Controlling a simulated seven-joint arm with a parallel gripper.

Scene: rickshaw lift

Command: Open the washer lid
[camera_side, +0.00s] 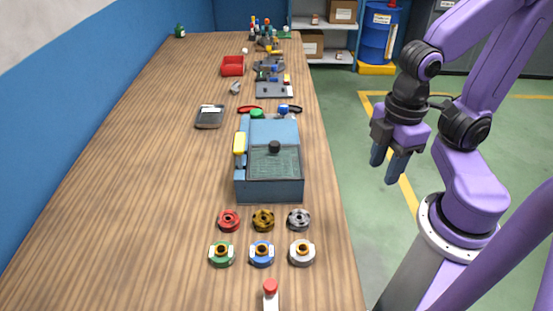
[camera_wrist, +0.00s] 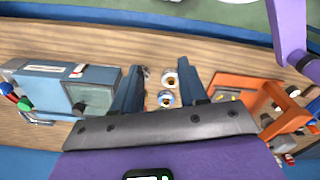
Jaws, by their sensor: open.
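The washer (camera_side: 268,130) is a blue-grey box on the wooden table, with a yellow part on its left side. Its lid (camera_side: 290,165) is a see-through panel lying flat over the front of the top, with a black round knob (camera_side: 274,147).
Several ring-shaped parts stand in front of the washer, including a red one (camera_side: 228,220) and a green one (camera_side: 221,253). A dark tray (camera_side: 209,117) and a red bin (camera_side: 233,66) lie farther back. An orange fixture (camera_wrist: 250,90) is right in the wrist view. The table's left side is clear.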

